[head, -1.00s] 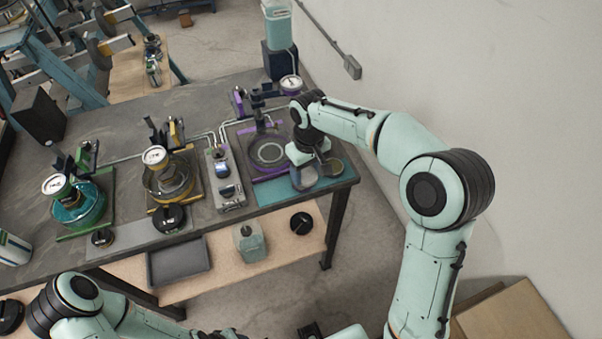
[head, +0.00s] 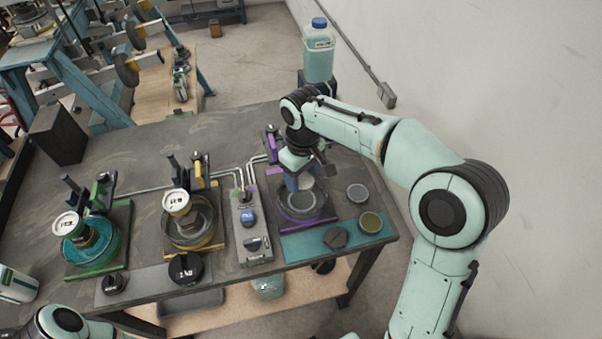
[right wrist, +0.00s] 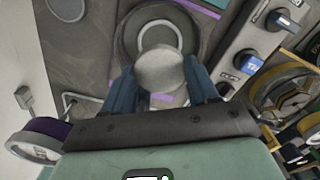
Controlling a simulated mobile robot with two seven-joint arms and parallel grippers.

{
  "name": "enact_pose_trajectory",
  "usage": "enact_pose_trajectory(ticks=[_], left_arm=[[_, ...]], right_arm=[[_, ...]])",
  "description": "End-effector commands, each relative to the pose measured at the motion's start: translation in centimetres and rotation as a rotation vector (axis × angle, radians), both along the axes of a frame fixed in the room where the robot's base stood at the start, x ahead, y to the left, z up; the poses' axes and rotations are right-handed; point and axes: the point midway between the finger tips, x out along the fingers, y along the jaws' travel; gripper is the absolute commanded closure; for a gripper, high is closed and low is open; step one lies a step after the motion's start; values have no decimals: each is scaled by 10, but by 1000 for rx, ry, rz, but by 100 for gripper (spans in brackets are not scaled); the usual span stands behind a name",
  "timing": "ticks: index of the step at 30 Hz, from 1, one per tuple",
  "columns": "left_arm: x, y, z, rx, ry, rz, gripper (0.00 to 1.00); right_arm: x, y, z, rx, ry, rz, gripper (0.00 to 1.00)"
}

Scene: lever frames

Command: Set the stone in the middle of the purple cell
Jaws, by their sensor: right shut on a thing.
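The stone is a pale grey round disc (right wrist: 160,70), held between the blue fingers of my right gripper (right wrist: 161,88). In the head view the right gripper (head: 298,182) is over the purple cell, and the stone (head: 306,183) shows partly beside the fingers. The purple cell (head: 303,220) is a round dish on a purple-edged base. In the right wrist view the dish (right wrist: 127,38) lies beyond the stone, with a pale ring on its floor. The stone covers part of the near side of the dish; its height above it is hard to tell. My left gripper is out of view.
A teal mat (head: 301,246) in front bears a dark angular piece (head: 335,238) and an olive-topped round piece (head: 371,222). A grey disc (head: 357,193) lies to the right. A knob panel (head: 252,243), yellow cell (head: 190,245) and green cell (head: 95,265) stand left.

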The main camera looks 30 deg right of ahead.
Motion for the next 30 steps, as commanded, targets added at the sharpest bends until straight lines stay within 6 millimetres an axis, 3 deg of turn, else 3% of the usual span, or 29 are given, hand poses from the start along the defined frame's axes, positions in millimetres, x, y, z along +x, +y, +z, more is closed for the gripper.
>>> enact_pose_trajectory(ticks=[15, 30], left_arm=[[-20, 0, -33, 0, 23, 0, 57], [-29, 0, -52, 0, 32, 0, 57]], right_arm=[[0, 0, -41, 0, 0, -1, 73], [0, 0, -74, 0, 1, -1, 73]])
